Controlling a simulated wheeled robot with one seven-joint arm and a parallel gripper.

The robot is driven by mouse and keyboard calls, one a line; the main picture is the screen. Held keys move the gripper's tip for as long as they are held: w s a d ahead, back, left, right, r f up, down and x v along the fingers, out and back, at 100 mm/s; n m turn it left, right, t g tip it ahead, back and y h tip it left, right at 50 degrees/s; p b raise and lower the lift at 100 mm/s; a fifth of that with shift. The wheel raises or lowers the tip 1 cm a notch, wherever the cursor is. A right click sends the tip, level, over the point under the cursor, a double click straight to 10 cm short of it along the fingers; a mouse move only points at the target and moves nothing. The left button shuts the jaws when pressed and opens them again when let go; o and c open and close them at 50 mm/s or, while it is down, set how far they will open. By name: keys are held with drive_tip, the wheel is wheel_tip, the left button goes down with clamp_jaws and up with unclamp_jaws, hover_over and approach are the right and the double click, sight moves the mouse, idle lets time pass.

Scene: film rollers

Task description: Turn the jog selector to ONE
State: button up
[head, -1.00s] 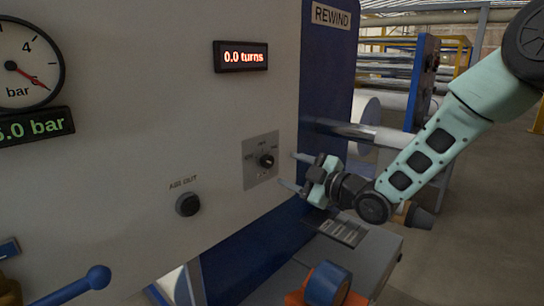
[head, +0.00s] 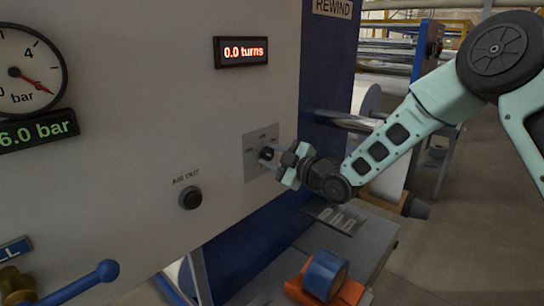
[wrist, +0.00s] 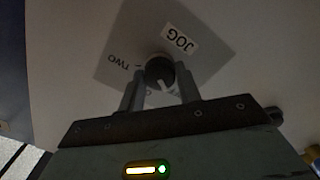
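The jog selector is a round black knob (wrist: 158,71) on a grey square plate (head: 253,137) on the machine's front panel. The wrist view shows it upside down, with a JOG label (wrist: 180,40) above and TWO (wrist: 120,64) at the left. The knob's white pointer line faces down in that view, toward a label mostly hidden by my gripper. My gripper (wrist: 160,80) is at the plate, one finger on each side of the knob. The fingers look open, with narrow gaps beside the knob. In the head view my gripper (head: 269,157) partly covers the knob.
A black AIR OUT button (head: 190,197) sits left of the selector. A turns display (head: 241,51) reads 0.0, and a pressure gauge (head: 25,72) is at far left. A blue-handled lever (head: 84,283) is below left. An orange tape dispenser (head: 325,278) stands on the lower ledge.

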drive_tip(key=shift+b, duration=0.35)
drive_tip(key=shift+f+m+b, duration=0.15)
drive_tip(key=shift+m+b, duration=0.45)
drive_tip(key=shift+m, duration=0.1)
drive_tip(key=m+b, duration=0.2)
drive_tip(key=m, duration=0.1)
drive_tip(key=shift+b, duration=0.4)
drive_tip(key=m+b, duration=0.1)
drive_tip(key=m, duration=0.2)
drive_tip(key=shift+d+m, duration=0.1)
drive_tip(key=shift+m, duration=0.3)
drive_tip(key=shift+m+b, duration=0.55)
drive_tip(key=shift+m, duration=1.35)
drive_tip(key=o, duration=1)
drive_tip(key=shift+c, duration=0.2)
drive_tip(key=shift+r, duration=0.2)
